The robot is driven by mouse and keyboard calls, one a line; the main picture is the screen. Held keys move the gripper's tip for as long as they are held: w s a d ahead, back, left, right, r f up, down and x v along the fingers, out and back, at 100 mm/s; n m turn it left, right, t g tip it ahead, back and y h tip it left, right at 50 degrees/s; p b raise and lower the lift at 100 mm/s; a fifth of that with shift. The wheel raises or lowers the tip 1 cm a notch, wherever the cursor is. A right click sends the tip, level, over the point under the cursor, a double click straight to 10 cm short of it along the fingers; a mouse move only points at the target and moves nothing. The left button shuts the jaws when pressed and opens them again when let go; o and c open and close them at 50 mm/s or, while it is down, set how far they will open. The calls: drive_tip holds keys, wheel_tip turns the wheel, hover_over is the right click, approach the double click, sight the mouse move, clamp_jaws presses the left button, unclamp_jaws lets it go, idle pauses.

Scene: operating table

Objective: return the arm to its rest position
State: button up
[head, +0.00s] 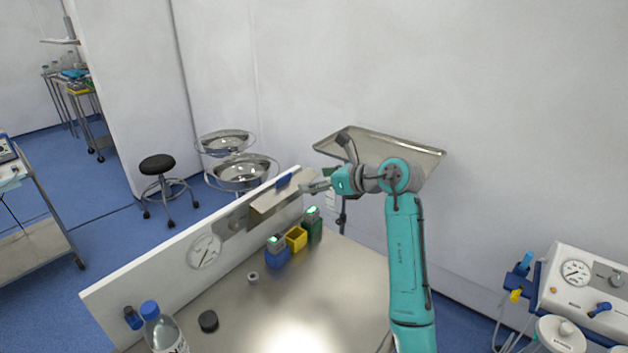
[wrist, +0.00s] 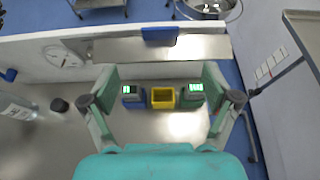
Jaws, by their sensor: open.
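My teal arm (head: 405,260) rises at the right of the table in the head view and bends left at its top. My gripper (head: 308,186) is at the left end of the arm, raised near the top of the white back panel. In the wrist view my gripper (wrist: 163,104) is open, its two fingers wide apart with nothing between them. Below and beyond the fingers are a blue device (head: 277,252), a yellow bin (head: 296,238) and a green device (head: 312,223) on the table, apart from the gripper as far as I can tell.
The metal table (head: 230,310) carries a bottle (head: 163,330), a black cap (head: 208,321) and a small grey ring (head: 253,277). The white panel (head: 150,270) with a gauge and a shelf (head: 272,199) edges it. A tray stand (head: 400,145) stands behind my arm. The table's middle is clear.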

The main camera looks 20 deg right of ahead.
drive_tip(key=s+a+f+m+y, duration=0.2)
drive_tip(key=s+a+f+y, duration=0.3)
drive_tip(key=s+a+f, duration=0.45)
drive_tip(key=s+a+f+m+t+y, duration=0.1)
drive_tip(key=s+a+f+m+y, duration=0.15)
drive_tip(key=s, duration=0.45)
drive_tip(key=s+a+f+m+t+y, duration=0.15)
drive_tip(key=s+a+m, duration=0.25)
drive_tip(key=s, duration=0.4)
drive_tip(key=s+d+f+m+h, duration=0.3)
drive_tip(key=s+m+h, duration=0.2)
drive_tip(key=s+m, duration=0.6)
drive_tip(key=s+d+f+m+h, duration=0.3)
drive_tip(key=s+m+h, duration=0.2)
drive_tip(key=s+m, duration=0.6)
drive_tip(key=s+d+f+m+h, duration=0.3)
drive_tip(key=s+m+h, duration=0.3)
drive_tip(key=s+m, duration=0.6)
drive_tip(key=s, duration=0.2)
drive_tip(key=shift+s+d+t, duration=0.35)
drive_tip(key=shift+f, duration=0.1)
